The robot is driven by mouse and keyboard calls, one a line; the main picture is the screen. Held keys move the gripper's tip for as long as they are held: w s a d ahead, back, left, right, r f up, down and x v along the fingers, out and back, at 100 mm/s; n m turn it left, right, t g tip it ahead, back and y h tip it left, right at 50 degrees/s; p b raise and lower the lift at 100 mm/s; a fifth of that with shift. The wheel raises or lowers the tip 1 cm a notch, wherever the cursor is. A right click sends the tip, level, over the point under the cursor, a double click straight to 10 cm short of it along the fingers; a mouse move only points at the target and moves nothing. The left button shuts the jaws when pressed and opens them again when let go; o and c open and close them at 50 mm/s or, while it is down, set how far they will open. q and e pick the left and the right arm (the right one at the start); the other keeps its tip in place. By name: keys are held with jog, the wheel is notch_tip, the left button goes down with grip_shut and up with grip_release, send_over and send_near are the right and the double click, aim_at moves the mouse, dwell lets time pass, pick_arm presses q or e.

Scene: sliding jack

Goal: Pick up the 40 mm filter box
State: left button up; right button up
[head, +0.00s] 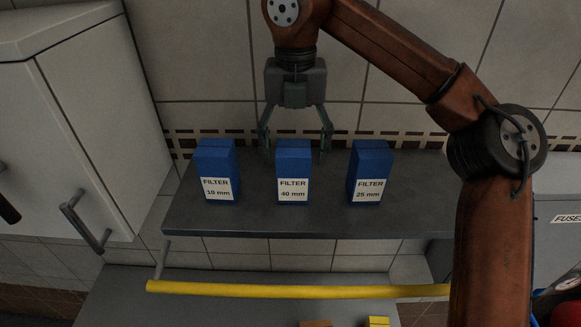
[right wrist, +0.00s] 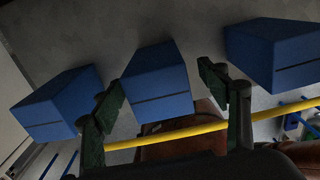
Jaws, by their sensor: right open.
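The 40 mm filter box (head: 293,165) is blue with a white label and stands upright on the grey shelf, in the middle of three boxes. My right gripper (head: 295,150) is open, its fingers spread to either side of the 40 mm box's upper part and apparently behind or above it; contact cannot be told. In the right wrist view the 40 mm box (right wrist: 155,84) shows between the two green-padded fingers (right wrist: 168,105), with nothing held. My left gripper is not in view.
The 10 mm box (head: 216,165) stands to the left and the 25 mm box (head: 369,165) to the right, with gaps between. A yellow rail (head: 300,289) runs along the front of the grey shelf (head: 320,222). A white cabinet (head: 90,110) stands at left.

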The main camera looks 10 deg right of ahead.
aim_at(293, 180)
jog(key=shift+a+f, duration=0.2)
jog(key=shift+f, duration=0.8)
jog(key=f, duration=0.1)
jog(key=f+p, duration=0.1)
jog(key=f, duration=0.2)
jog(key=shift+s+d, duration=0.1)
jog(key=shift+s, duration=0.15)
jog(key=shift+w+f, duration=0.1)
jog(key=shift+f, duration=0.4)
jog(key=shift+c, duration=0.7)
jog(key=c, duration=1.3)
